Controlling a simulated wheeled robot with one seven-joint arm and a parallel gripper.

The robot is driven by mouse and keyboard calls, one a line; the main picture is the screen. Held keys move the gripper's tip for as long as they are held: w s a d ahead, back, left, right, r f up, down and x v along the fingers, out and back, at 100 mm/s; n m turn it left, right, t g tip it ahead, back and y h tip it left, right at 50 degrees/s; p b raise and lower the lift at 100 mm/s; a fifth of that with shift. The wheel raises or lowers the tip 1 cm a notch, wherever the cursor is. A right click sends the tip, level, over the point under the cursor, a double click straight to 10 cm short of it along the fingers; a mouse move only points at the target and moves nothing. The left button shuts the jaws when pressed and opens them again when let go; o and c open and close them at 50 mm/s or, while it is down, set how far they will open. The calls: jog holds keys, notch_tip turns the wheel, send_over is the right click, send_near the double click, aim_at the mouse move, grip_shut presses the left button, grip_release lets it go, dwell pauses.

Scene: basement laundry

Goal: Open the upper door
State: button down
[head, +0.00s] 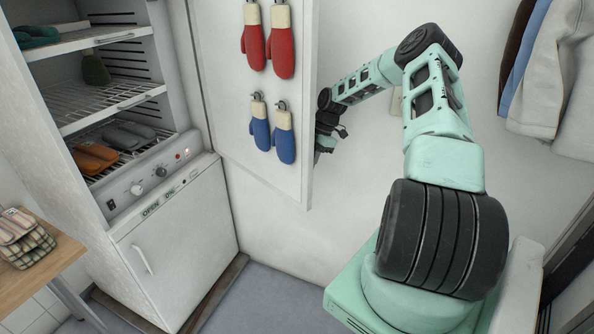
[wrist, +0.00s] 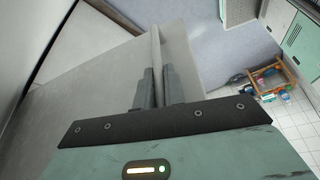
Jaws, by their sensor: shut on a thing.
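The upper door (head: 215,60) is a white panel standing wide open to the right of the cabinet (head: 185,75). Its inner face, with red and blue mittens on hooks, shows in the head view. My gripper (head: 322,135) is at the door's free edge, partly hidden behind it. In the wrist view, the fingers of my gripper (wrist: 159,88) are closed on either side of a thin pale part of the upper door (wrist: 156,45). Whether this part is the edge or a handle, I cannot tell.
The cabinet's shelves hold shoes (head: 95,157) and a cap-like item. The lower door (head: 190,235) with its white handle is shut. A wooden table (head: 40,262) with folded cloth stands left. Coats (head: 550,75) hang right. A wooden rack (wrist: 270,78) stands on the floor.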

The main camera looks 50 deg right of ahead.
jog(key=shift+n+g, duration=0.3)
jog(key=shift+n, duration=0.2)
jog(key=shift+w+d+b, duration=0.2)
jog(key=shift+d+b, duration=0.1)
jog(key=shift+d, duration=2.2)
jog(key=c, duration=1.5)
grip_release()
notch_tip(320, 180, up, 10)
jog(key=b, duration=0.3)
